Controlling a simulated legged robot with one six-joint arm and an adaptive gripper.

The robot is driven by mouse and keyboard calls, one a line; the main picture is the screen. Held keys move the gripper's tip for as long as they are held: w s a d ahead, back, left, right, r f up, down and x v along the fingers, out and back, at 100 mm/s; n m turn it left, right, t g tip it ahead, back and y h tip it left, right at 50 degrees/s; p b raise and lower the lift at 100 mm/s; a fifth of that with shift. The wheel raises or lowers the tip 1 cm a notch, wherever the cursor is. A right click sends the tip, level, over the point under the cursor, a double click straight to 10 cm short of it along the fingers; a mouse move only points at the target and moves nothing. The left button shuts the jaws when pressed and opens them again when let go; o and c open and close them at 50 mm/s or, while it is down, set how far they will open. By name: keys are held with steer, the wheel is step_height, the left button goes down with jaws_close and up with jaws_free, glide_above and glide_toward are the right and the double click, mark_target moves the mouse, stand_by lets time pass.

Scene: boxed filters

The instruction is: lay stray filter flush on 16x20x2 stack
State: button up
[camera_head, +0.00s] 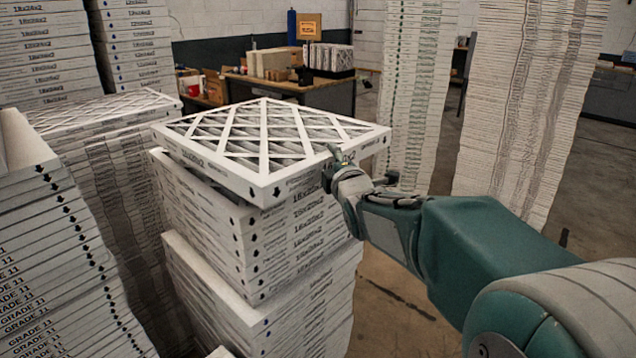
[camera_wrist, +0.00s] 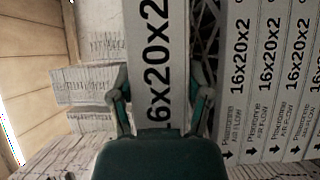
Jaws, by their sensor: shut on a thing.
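The stray filter (camera_head: 262,140) is a white-framed panel with a diagonal lattice face. It lies over the top of the 16x20x2 stack (camera_head: 292,235) in the head view, turned and offset a little from the filters below. My gripper (camera_head: 335,165) is at its right edge. In the wrist view my gripper (camera_wrist: 160,88) has its fingers on both sides of the filter's printed edge (camera_wrist: 160,40), shut on it. A dark gap with lattice shows between this edge and the stack (camera_wrist: 258,80), so the filter seems raised or tilted there. Its far-side contact is hidden.
A tall stack (camera_head: 50,270) stands close at left, with a lower stack (camera_head: 110,115) behind it. Two tall stacks (camera_head: 420,80) (camera_head: 530,100) rise at right. A workbench (camera_head: 325,92) with boxes is at the back. Open floor (camera_head: 390,310) shows under my arm.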

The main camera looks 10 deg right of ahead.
steer(key=shift+w+a+f, duration=0.3)
steer(key=shift+w+f, duration=0.1)
steer(key=shift+f, duration=0.15)
steer(key=shift+w+a+f, duration=0.25)
steer(key=shift+w+f, duration=0.15)
steer(key=shift+f, duration=0.15)
steer(key=shift+w+f, duration=0.2)
steer(key=shift+f, duration=0.05)
steer(key=f, duration=0.3)
steer(key=shift+w+a+f, duration=0.1)
steer(key=shift+w+f, duration=0.1)
steer(key=shift+f, duration=0.2)
steer(key=o, duration=1.3)
steer(key=shift+o, duration=0.2)
steer(key=shift+s, duration=0.1)
